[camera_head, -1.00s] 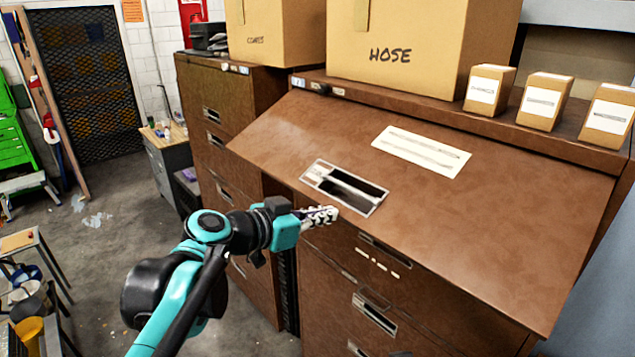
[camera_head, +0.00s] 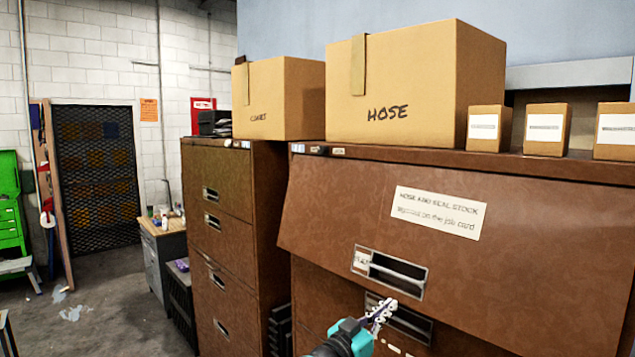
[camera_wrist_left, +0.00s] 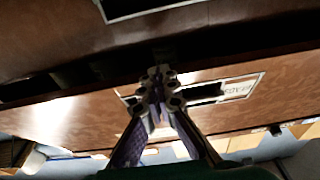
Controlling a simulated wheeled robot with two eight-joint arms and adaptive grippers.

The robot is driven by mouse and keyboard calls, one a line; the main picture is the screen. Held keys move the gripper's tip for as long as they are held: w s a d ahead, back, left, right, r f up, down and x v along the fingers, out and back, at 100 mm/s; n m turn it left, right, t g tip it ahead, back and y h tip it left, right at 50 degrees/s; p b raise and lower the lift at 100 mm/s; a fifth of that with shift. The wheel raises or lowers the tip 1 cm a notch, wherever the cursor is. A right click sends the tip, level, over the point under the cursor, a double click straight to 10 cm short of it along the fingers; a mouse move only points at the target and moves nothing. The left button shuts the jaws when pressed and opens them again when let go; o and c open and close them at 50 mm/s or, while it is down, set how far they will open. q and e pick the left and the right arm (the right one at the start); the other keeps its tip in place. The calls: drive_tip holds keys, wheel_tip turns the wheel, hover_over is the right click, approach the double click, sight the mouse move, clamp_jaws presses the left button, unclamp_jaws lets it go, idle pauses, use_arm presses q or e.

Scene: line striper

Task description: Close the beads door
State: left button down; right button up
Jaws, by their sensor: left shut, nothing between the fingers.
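The brown cabinet door (camera_head: 330,220) is a wide flap hinged along its top. Its lower edge stands out from the cabinet front, so it is tilted partly open. It carries a white stock label (camera_head: 438,213) and a recessed handle (camera_head: 390,272) with a small name card. My left gripper (camera_head: 381,312) is shut and empty, just below the handle in the head view. In the left wrist view, my closed fingertips (camera_wrist_left: 162,80) overlap the handle frame (camera_wrist_left: 240,90); I cannot tell whether they touch the door. My right gripper is not in view.
A HOSE box (camera_head: 400,90) and several small cartons (camera_head: 545,130) stand on the cabinet top. Another brown cabinet (camera_head: 215,230) with drawers stands at the left, with a box (camera_head: 280,100) on it. Drawer handles (camera_head: 400,322) lie below the flap. Open floor (camera_head: 100,310) is at the left.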

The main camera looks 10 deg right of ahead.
use_arm(q)
drive_tip(key=shift+w+d+f, duration=0.3)
drive_tip(key=shift+w+d, duration=0.3)
drive_tip(key=shift+d, duration=0.2)
drive_tip(key=shift+w+d+f, duration=0.25)
drive_tip(key=shift+w+d, duration=0.3)
drive_tip(key=shift+d, duration=0.25)
